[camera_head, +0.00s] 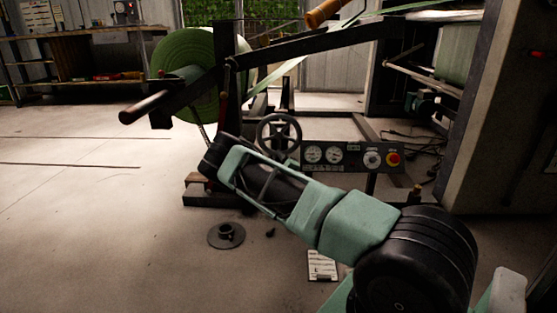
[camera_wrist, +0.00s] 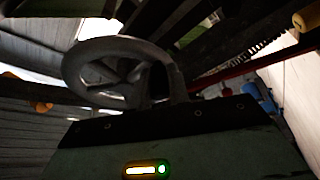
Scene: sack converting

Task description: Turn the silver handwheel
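The silver handwheel (camera_head: 279,134) is a spoked metal wheel at the middle of the head view, on the machine just left of the gauge panel. In the wrist view the handwheel (camera_wrist: 108,72) is large and close, tilted, in the upper left. My gripper (camera_wrist: 158,94) shows in the wrist view as a dark edge and body along the bottom, with the wheel's right side directly before it. The fingers are too dark to make out, so I cannot tell whether they touch the rim. In the head view my arm hides the area below the wheel.
A control panel (camera_head: 352,157) with gauges and a red button stands right of the wheel. A green roll (camera_head: 187,75) hangs on the machine's left. On the floor lie a round flanged part (camera_head: 226,235) and a clipboard (camera_head: 322,266). The floor at left is clear.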

